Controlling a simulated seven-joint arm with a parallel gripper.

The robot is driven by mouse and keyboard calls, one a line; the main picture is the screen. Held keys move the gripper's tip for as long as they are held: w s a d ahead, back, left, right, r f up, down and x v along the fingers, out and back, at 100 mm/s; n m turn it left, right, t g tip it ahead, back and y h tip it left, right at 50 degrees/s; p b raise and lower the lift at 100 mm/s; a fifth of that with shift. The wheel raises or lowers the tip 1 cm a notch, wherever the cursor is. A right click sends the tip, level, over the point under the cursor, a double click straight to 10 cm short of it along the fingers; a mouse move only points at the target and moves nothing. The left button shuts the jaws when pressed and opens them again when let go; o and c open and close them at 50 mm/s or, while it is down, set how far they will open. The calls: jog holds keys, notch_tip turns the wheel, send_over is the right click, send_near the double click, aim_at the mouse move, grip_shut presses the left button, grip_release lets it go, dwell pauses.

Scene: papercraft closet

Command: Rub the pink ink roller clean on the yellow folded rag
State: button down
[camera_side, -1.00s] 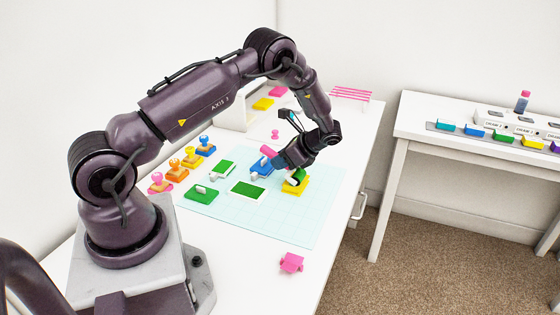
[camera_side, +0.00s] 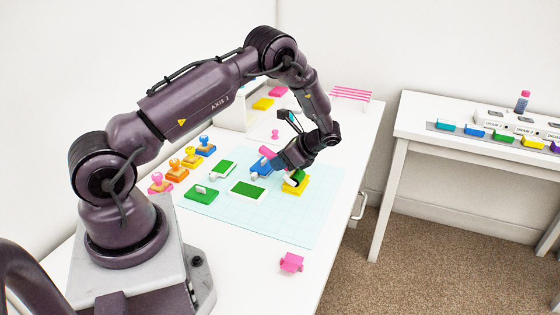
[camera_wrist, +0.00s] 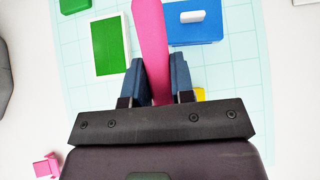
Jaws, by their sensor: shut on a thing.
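My gripper (camera_side: 281,161) is shut on the pink handle (camera_side: 267,152) of the ink roller, low over the mat. In the wrist view the pink handle (camera_wrist: 151,35) stands between the two blue-grey fingers (camera_wrist: 156,78). The yellow folded rag (camera_side: 297,187) lies on the mat just right of and below the fingers. The roller's head is mostly hidden by the gripper; a small white and dark green part shows right over the rag. I cannot tell whether it touches. Only a sliver of the yellow rag (camera_wrist: 200,94) shows in the wrist view.
Green pads (camera_side: 247,191) and a blue block with a white handle (camera_side: 262,167) lie nearby on the pale gridded mat (camera_side: 280,225). Several knobbed stamps (camera_side: 190,158) stand to the left. A pink object (camera_side: 291,262) lies in front. The mat's front right part is clear.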

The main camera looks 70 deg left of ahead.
jog(key=shift+w+a, duration=0.55)
jog(key=shift+s+d, duration=0.75)
jog(key=shift+a, duration=0.1)
dwell(0.7)
jog(key=shift+r, duration=0.2)
jog(key=shift+r, duration=0.55)
jog(key=shift+f, duration=0.9)
dwell(0.7)
